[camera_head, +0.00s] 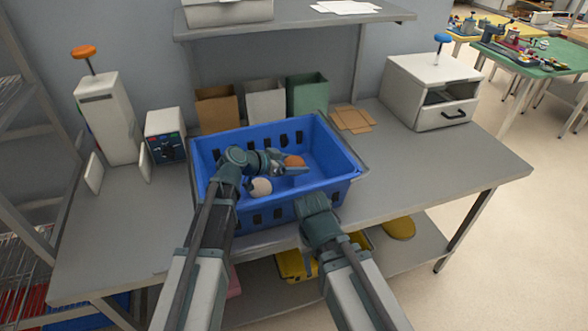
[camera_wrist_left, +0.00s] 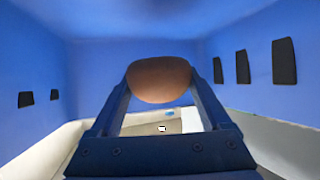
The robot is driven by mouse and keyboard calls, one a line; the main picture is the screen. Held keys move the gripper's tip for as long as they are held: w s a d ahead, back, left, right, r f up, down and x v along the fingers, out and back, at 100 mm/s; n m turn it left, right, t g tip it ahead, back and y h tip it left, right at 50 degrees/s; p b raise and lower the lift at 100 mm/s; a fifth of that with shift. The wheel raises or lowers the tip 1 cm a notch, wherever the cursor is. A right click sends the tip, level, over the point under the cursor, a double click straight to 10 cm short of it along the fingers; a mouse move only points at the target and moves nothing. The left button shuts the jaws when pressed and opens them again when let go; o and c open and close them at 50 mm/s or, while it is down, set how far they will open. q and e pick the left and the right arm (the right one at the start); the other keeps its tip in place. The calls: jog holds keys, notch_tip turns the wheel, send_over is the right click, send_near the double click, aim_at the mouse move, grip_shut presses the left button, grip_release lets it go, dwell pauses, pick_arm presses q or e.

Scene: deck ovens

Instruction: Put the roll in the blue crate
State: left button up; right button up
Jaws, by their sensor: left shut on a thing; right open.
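The brown roll (camera_head: 294,160) is between the fingers of my left gripper (camera_head: 290,165), inside the blue crate (camera_head: 340,172). In the left wrist view the roll (camera_wrist_left: 160,78) sits at the fingertips, with the crate's blue walls (camera_wrist_left: 255,60) around it. My left gripper is shut on the roll. I cannot tell whether the roll touches the crate floor. My right gripper (camera_head: 315,206) is open at the crate's front wall; its fingers are hard to make out.
A pale round item (camera_head: 260,187) lies in the crate near my left arm. Behind the crate stand brown, white and green bins (camera_head: 307,95). A white drawer box (camera_head: 432,92) is at right and a control box (camera_head: 166,137) at left. The right end of the counter (camera_head: 440,165) is clear.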

aim_at(289, 162)
pick_arm(q)
jog(key=shift+r, duration=0.1)
jog(key=shift+f+b, duration=0.55)
jog(key=shift+f, duration=0.1)
jog(key=o, duration=1.2)
jog(key=shift+c, duration=0.2)
jog(key=shift+r, duration=0.1)
jog(key=shift+r+p, duration=0.3)
jog(key=shift+p, duration=0.1)
jog(key=shift+r+p, duration=0.55)
jog(key=p+v, duration=0.2)
jog(key=v, duration=0.3)
jog(key=shift+s+a, duration=0.3)
jog(key=shift+a, duration=0.05)
jog(key=shift+s+a+r+p, duration=0.3)
jog(key=shift+s+a+p, duration=0.1)
jog(key=shift+a+p, duration=0.15)
